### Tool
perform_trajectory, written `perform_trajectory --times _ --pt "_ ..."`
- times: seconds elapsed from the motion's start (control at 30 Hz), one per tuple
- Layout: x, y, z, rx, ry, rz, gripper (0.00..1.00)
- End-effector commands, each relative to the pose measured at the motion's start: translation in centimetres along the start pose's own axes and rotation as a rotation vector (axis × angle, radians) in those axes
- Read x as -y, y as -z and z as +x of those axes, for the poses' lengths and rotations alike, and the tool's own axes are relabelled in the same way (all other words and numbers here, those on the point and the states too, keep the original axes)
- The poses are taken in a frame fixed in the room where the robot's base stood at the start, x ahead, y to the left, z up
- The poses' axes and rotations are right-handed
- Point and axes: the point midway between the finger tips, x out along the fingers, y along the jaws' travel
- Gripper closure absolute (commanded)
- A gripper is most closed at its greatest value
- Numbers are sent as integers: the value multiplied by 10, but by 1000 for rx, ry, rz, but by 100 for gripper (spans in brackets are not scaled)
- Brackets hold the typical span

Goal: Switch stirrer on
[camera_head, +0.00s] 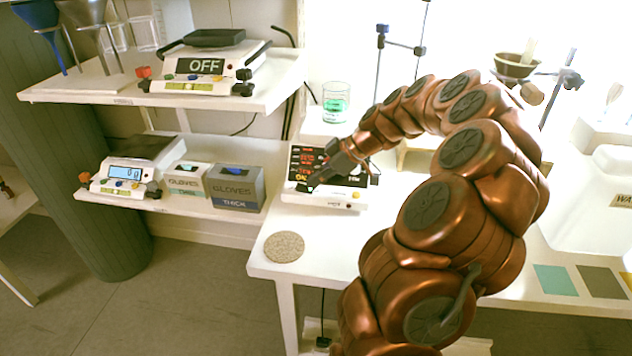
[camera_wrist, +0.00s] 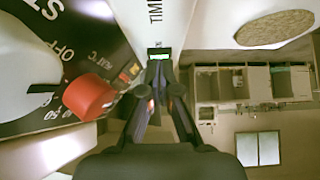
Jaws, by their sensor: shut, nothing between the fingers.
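The stirrer (camera_head: 345,200) is a white unit with a black front panel and lit red and yellow readouts, on the white bench at centre. In the wrist view its black panel (camera_wrist: 75,30) carries "ST" and "OFF" lettering, a red knob (camera_wrist: 88,97) and a large white round part (camera_wrist: 22,65). A green rectangle (camera_wrist: 160,52) sits at the white casing by the "TIME" label. My gripper (camera_head: 312,186) is shut and empty, its fingertips at the stirrer's front left corner. In the wrist view the fingertips (camera_wrist: 159,64) are right by the green rectangle; contact cannot be told.
A beaker of green liquid (camera_head: 335,104) stands behind the stirrer. A round cork mat (camera_head: 284,247) lies at the bench's front left. Left shelves hold a unit reading "OFF" (camera_head: 202,70), a scale (camera_head: 128,175) and glove boxes (camera_head: 235,188). My arm covers the bench's middle.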

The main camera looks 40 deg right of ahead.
Motion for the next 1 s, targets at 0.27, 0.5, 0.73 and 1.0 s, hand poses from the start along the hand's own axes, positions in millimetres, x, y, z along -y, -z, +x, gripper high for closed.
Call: perform_trajectory --times 0.27,0.5,0.73,1.0 --pt "0 7 -8 0 0 -1 100" --pt "0 8 -10 1 0 0 100" --pt "0 8 -12 0 0 0 100" --pt "0 8 -38 0 -3 0 100"
